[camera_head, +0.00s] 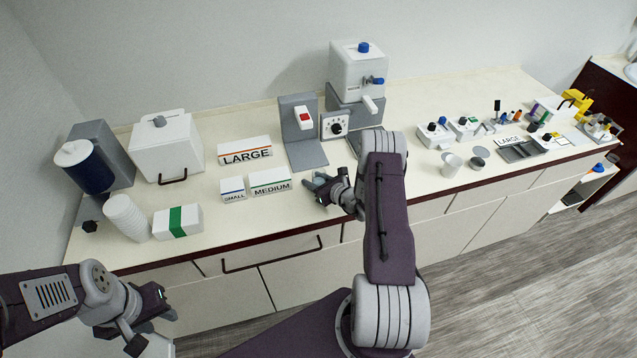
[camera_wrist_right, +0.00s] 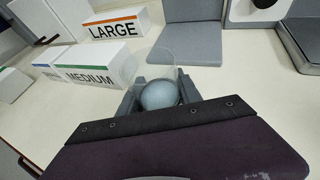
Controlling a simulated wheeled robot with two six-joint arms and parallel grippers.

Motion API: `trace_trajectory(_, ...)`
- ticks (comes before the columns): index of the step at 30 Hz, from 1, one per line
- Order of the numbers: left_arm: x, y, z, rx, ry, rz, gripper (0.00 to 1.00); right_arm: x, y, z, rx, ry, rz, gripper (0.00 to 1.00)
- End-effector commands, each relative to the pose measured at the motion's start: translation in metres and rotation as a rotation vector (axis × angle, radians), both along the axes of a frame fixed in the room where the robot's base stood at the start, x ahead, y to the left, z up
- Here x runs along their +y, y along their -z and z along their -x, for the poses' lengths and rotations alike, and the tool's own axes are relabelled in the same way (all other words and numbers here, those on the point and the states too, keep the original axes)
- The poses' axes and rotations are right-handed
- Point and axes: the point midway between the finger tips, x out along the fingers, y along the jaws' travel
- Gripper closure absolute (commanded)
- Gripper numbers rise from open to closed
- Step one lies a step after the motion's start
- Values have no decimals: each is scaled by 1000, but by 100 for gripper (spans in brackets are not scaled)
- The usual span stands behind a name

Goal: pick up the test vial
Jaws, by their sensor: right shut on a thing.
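My right gripper (camera_head: 325,188) is low over the counter front, just right of the MEDIUM box. In the right wrist view its fingers (camera_wrist_right: 160,97) are shut on the test vial (camera_wrist_right: 159,94), seen end-on as a round blue-grey end with a clear, glassy part above it. The vial is too small to make out in the head view. I cannot tell whether it touches the counter. My left gripper (camera_head: 140,318) is at the lower left, in front of the cabinets, open and empty.
Boxes marked LARGE (camera_head: 245,151), MEDIUM (camera_head: 270,181) and SMALL (camera_head: 232,189) stand left of my right gripper. A grey stand with a red switch (camera_head: 304,117) and a white machine (camera_head: 357,72) stand behind it. Small cups (camera_head: 451,165) are to the right.

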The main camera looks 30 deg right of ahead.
Motion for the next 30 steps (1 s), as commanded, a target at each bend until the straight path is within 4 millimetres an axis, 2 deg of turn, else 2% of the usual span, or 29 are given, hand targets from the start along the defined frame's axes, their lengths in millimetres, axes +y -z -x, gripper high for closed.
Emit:
trace_trajectory(8,0,1,0,0,0,0,64,0,-5,0,0,1,1,100)
trace_trajectory(19,0,9,0,0,0,0,64,0,-41,0,-1,-1,2,100)
trace_trajectory(30,0,22,0,0,0,0,64,-46,-67,-12,-3,2,4,100)
